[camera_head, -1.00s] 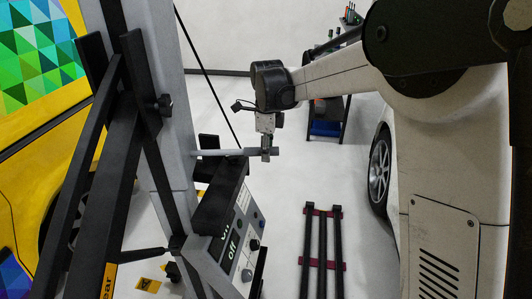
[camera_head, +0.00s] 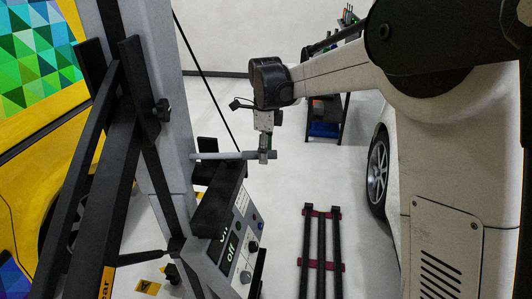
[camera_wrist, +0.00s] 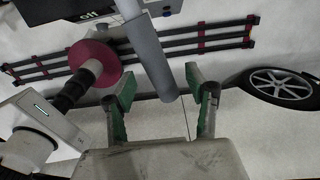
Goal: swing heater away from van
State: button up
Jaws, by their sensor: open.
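The heater stand (camera_head: 165,130) is a grey post with black arms at the left of the head view, in front of the yellow van (camera_head: 45,125). A grey bar handle (camera_head: 217,155) sticks out from the post to the right. My gripper (camera_head: 266,155) is at the free end of this bar. In the wrist view, the grey bar (camera_wrist: 150,57) reaches down between the two green-padded fingers of my gripper (camera_wrist: 160,95). The fingers are open, with gaps on both sides of the bar. A control box (camera_head: 235,240) marked "off" sits below the bar.
Black rails with dark red crosspieces (camera_head: 321,250) lie on the floor, right of the control box. A white car's wheel (camera_head: 378,170) is at the right. A tool cart (camera_head: 325,118) stands at the back. White floor lies between them.

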jog(key=shift+r+p, duration=1.75)
jog(key=shift+r, duration=2.3)
